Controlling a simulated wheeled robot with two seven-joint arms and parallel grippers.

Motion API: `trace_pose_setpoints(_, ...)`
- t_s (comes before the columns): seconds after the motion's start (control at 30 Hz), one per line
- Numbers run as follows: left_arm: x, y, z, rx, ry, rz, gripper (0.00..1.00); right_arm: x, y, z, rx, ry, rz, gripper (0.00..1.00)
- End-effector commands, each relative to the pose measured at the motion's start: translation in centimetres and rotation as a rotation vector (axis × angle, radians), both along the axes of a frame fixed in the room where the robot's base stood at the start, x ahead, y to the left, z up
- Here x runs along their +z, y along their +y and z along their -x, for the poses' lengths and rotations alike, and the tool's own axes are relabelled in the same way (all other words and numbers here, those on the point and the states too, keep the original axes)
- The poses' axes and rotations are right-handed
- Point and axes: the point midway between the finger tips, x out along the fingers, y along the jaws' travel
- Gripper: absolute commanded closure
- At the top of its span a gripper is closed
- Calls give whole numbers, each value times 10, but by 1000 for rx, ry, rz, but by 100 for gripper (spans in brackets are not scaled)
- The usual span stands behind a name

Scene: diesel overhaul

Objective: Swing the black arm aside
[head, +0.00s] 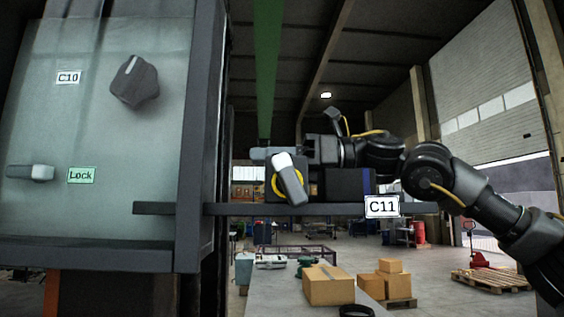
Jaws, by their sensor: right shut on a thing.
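The black arm (340,209) is a long dark bar. It runs level across the front of the grey cabinet (120,130) and out to the right, with a white C11 label (382,206) near its right part. A grey switch handle (291,182) with a yellow ring sits on a dark box just above the bar. My right gripper (282,156) is at the top of this handle, above the bar, and looks shut on the handle; its fingertips are partly hidden. My left gripper is not in view.
Cardboard boxes (328,285) stand below, beyond the bar.

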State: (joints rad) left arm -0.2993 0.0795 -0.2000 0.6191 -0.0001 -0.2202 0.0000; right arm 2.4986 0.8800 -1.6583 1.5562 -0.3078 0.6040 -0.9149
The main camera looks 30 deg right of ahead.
Motion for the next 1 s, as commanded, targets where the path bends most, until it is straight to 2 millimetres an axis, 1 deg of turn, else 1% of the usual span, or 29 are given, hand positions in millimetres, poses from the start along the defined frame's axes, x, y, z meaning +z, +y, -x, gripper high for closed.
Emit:
trace_pose_setpoints(0.03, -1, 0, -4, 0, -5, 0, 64, 0, 3, -2, 3, -1, -2, 100)
trace_pose_setpoints(0.13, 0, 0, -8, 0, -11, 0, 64, 1, 5, -2, 5, -2, -2, 100)
trace_pose_setpoints(0.3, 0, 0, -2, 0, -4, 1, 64, 1, 5, -2, 4, -2, -2, 100)
trace_pose_setpoints(0.33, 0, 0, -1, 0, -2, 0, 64, 1, 5, -2, 4, -2, -2, 76)
trace_pose_setpoints(0.47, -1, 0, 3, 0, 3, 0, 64, 1, 4, -2, 3, -2, -2, 59)
trace_pose_setpoints(0.77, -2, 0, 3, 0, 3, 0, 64, 0, 3, -1, 3, -1, -2, 58)
trace_pose_setpoints(0.87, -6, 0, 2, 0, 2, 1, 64, -1, -4, 2, 2, -3, -3, 58)
trace_pose_setpoints(0.97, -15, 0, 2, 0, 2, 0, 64, -3, -18, 7, 1, -2, -5, 58)
trace_pose_setpoints(1.0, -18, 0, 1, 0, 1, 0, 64, -3, -26, 11, 1, -2, -6, 58)
